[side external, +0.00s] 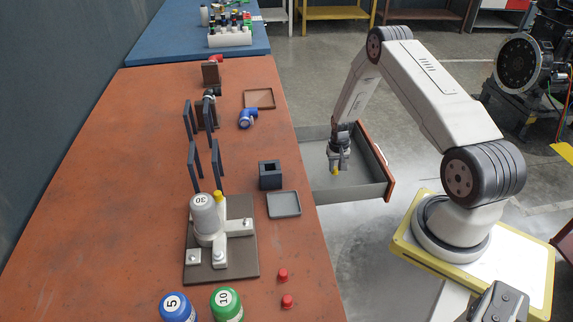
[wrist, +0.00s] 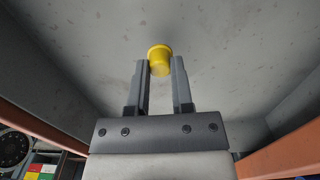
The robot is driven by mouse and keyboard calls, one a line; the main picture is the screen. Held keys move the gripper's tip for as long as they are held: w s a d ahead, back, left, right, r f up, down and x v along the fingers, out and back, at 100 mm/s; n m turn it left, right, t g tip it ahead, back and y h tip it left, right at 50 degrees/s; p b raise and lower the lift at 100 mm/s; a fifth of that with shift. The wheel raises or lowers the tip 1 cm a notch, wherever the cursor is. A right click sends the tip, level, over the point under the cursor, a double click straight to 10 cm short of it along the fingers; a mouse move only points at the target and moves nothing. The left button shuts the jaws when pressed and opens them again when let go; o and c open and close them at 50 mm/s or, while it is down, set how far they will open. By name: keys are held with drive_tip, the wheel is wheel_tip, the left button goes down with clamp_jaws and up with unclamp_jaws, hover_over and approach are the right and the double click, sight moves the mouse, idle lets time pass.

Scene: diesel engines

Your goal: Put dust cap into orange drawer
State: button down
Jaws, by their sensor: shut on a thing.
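The dust cap is a small yellow cap (wrist: 160,60), held between the fingertips of my gripper (wrist: 160,72). In the side view the yellow cap (side external: 336,172) shows at the lower end of my gripper (side external: 338,163), which points down. Both are over the inside of the open drawer (side external: 374,188), which has grey walls and an orange front panel. The grey drawer floor fills most of the wrist view; I cannot tell the exact height of the cap above it.
The orange-red table (side external: 110,150) is left of the drawer. Near its right edge are a dark square block (side external: 270,181), a grey tray (side external: 284,204) and a brown tray (side external: 258,99). Another yellow cap (side external: 218,196) shows by the white fixture. Two red caps (side external: 282,275) stand at the front.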

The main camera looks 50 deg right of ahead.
sight(336, 168)
drive_tip(key=shift+f, duration=0.65)
drive_tip(key=shift+f, duration=0.1)
drive_tip(key=c, duration=0.5)
unclamp_jaws()
wheel_tip(336, 168, up, 12)
idle(0.3)
idle(0.5)
